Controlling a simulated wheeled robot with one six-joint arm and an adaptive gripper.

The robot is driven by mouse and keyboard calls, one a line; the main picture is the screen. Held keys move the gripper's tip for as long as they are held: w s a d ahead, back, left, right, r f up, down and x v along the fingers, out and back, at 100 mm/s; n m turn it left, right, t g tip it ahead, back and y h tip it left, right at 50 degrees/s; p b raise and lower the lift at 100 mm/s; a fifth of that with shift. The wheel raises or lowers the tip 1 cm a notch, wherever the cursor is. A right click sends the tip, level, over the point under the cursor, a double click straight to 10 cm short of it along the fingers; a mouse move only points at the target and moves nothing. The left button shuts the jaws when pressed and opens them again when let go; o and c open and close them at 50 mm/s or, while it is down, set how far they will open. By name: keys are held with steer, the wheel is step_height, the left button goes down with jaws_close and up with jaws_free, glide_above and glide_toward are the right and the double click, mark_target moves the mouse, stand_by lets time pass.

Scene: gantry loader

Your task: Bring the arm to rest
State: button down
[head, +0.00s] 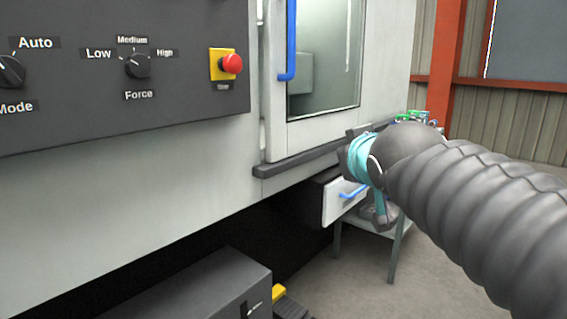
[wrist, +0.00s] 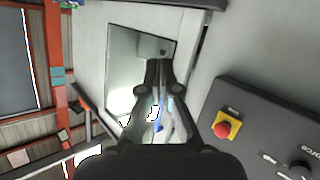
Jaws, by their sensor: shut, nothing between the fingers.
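My gripper (wrist: 159,66) shows in the wrist view with its two dark fingers close together and nothing between them. Behind the fingers is the machine's door window (wrist: 125,45). In the head view my grey ribbed arm (head: 480,215) reaches in from the right edge. Its teal-banded end (head: 362,158) appears in front of the machine's lower right corner. The arm hides most of the gripper in the head view, so I cannot make out the fingers there.
A control panel with a red stop button (head: 232,64) is at upper left. The machine door has a blue handle (head: 288,40). An open drawer (head: 333,203) and a small table (head: 395,250) stand near the arm's end. Clear floor (head: 350,290) lies below.

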steer(key=s+d+f+m+g, duration=0.1)
steer(key=s+f+g, duration=0.3)
steer(key=s+f, duration=0.6)
steer(key=s+d+f+m+g, duration=0.2)
steer(key=s+f+g, duration=0.3)
steer(key=s+f, duration=0.5)
step_height(320, 180, down, 7)
steer(key=shift+s+d+f+m+h, duration=0.1)
steer(key=shift+s+d+m+h, duration=0.25)
steer(key=shift+d, duration=0.35)
